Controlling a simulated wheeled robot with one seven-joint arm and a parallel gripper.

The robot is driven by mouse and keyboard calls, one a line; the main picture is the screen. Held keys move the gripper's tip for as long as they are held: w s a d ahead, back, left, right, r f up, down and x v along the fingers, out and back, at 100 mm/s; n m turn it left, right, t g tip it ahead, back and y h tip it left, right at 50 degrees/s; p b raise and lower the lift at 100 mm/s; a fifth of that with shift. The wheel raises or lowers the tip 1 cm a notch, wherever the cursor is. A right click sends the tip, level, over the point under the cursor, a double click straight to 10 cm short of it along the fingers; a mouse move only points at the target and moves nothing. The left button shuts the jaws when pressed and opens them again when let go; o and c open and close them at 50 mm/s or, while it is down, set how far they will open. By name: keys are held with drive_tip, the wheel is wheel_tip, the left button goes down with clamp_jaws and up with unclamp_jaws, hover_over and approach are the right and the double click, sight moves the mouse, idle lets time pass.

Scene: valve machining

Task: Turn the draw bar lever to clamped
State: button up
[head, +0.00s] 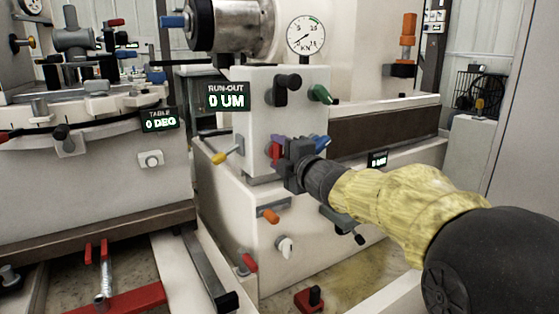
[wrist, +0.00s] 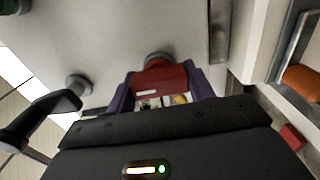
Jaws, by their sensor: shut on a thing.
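In the wrist view my gripper (wrist: 163,88) has its purple fingers closed on both sides of a red lever handle (wrist: 160,76), which stands on a round hub against the pale housing. In the head view my gripper (head: 284,147) is at the lower front of the spindle housing (head: 262,110) and hides most of that handle. No lever label is readable, so I cannot confirm which is the draw bar lever. A black lever (head: 283,88) sits higher on the same face and shows at left in the wrist view (wrist: 38,118). The KN dial (head: 305,36) is above.
A green lever (head: 321,94) and a blue lever (head: 321,143) are close to my gripper. A yellow-tipped lever (head: 221,156) is at the left, and orange (head: 268,215), white (head: 285,246) and red (head: 249,263) handles are below. The run-out display (head: 227,96) reads 0.

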drive_tip(key=shift+f, duration=0.15)
idle(0.3)
drive_tip(key=o, duration=1)
drive_tip(key=shift+s+d, duration=0.1)
drive_tip(key=p+v, duration=0.4)
drive_tip(key=v, duration=1.3)
drive_tip(key=shift+s+d, duration=0.1)
drive_tip(key=shift+d, duration=0.05)
drive_tip(key=shift+p, duration=0.35)
